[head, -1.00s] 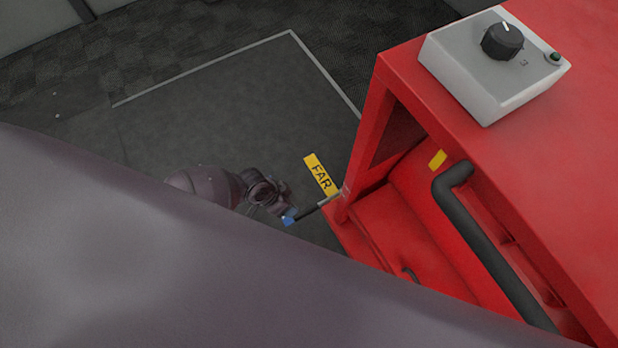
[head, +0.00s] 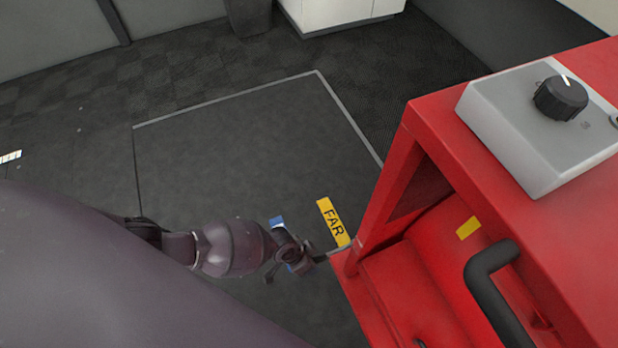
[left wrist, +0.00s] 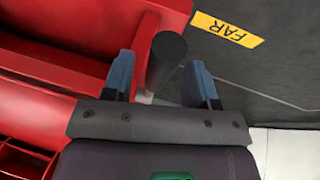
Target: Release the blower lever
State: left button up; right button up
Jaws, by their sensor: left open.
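The blower lever (head: 322,257) is a short dark bar sticking out from the red machine's lower corner, beside the yellow FAR label (head: 334,222). In the left wrist view, the lever's dark round grip (left wrist: 167,55) shows between the two blue fingers. My left gripper (head: 289,245) is open, with its fingers spread on either side of the lever's end. Gaps show beside the grip in the wrist view, wider on the right; I cannot tell whether a finger touches it. My right gripper is not in view.
The red machine (head: 395,200) fills the right side, with a grey control box (head: 530,140) and black knob on top. A black bent handle (head: 490,290) stands inside its frame. Grey floor (head: 240,150) left of the machine is open.

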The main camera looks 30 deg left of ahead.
pick_arm(q)
jog(key=shift+c, duration=0.3)
jog(key=c, duration=0.7)
grip_shut()
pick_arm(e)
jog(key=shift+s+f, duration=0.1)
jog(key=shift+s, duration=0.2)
pick_arm(q)
jog(key=shift+r, duration=0.15)
